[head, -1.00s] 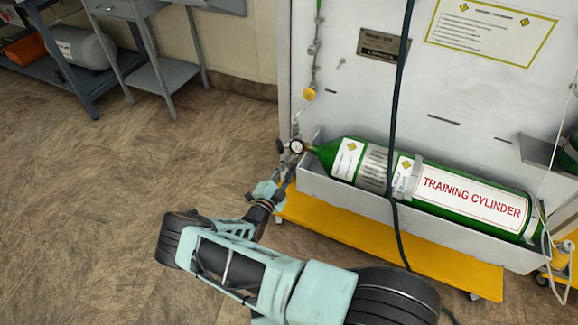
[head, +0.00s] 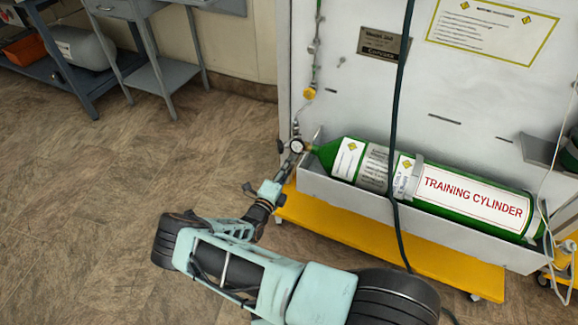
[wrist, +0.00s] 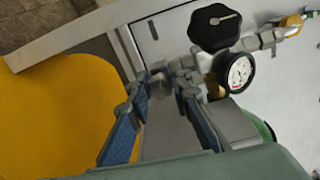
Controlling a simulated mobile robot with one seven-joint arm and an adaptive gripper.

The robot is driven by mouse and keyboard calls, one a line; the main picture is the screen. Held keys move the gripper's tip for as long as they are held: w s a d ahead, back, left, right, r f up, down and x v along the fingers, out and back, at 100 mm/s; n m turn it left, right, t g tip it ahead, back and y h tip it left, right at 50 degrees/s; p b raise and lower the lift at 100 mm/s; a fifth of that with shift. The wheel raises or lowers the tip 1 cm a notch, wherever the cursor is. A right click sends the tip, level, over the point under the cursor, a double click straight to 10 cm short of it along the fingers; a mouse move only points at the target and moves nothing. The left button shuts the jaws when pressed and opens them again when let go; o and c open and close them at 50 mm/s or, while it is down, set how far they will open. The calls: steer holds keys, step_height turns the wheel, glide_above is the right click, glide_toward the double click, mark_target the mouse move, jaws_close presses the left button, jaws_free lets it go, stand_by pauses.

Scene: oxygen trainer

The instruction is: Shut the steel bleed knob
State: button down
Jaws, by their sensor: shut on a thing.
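The steel bleed knob (wrist: 160,86) is a small grey piece in the wrist view, mostly hidden between my fingertips. My gripper (wrist: 163,80) is shut on it, with the blue-padded fingers on either side. In the head view my gripper (head: 287,170) reaches up to the fittings just below the round gauge (head: 297,146), left of the green cylinder's neck. The knob itself is too small to make out there. How far the knob is turned cannot be told.
A black lobed knob (wrist: 215,27) and the gauge (wrist: 239,73) sit close beside my fingers. The green training cylinder (head: 470,200) lies in a grey trough over a yellow base (head: 390,245). A dark hose (head: 393,150) hangs in front. The floor at left is clear.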

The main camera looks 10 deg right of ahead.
steer(key=m, duration=0.7)
steer(key=shift+r+p, duration=0.1)
steer(key=shift+p, duration=0.25)
steer(key=m+p, duration=0.1)
steer(key=m, duration=0.6)
stand_by(0.3)
steer(key=c, duration=1.7)
jaws_free()
steer(key=shift+c, duration=0.2)
steer(key=shift+s, duration=0.15)
steer(key=v, duration=1.2)
